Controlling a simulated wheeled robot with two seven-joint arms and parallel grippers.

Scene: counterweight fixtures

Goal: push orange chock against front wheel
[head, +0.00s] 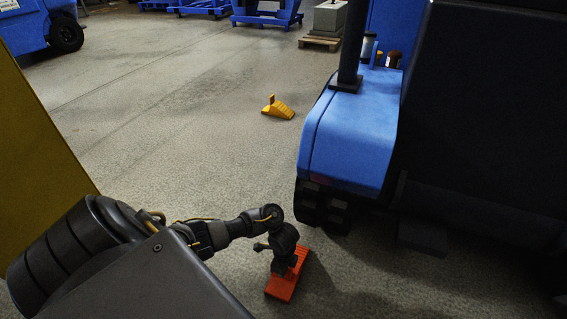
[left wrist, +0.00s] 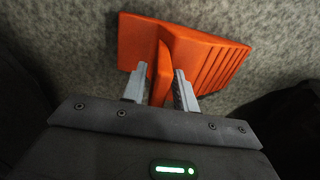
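The orange chock (head: 284,284) lies on the floor at the bottom centre of the head view. In the left wrist view the chock (left wrist: 205,58) shows its ribbed slope to the right and an upright grip in its middle. My left gripper (left wrist: 160,78) has one finger on each side of that grip; I cannot tell whether they press on it. In the head view my left gripper (head: 283,262) is over the chock and hides part of it. The dark front wheel (head: 322,207) is under the blue fender, beyond and right of the chock, with bare floor between. My right gripper is not in view.
The blue vehicle (head: 345,135) fills the right side. A yellow chock (head: 277,108) lies on the floor farther back. A yellow panel (head: 35,165) stands at the left. Blue racks and a pallet (head: 320,41) are at the back.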

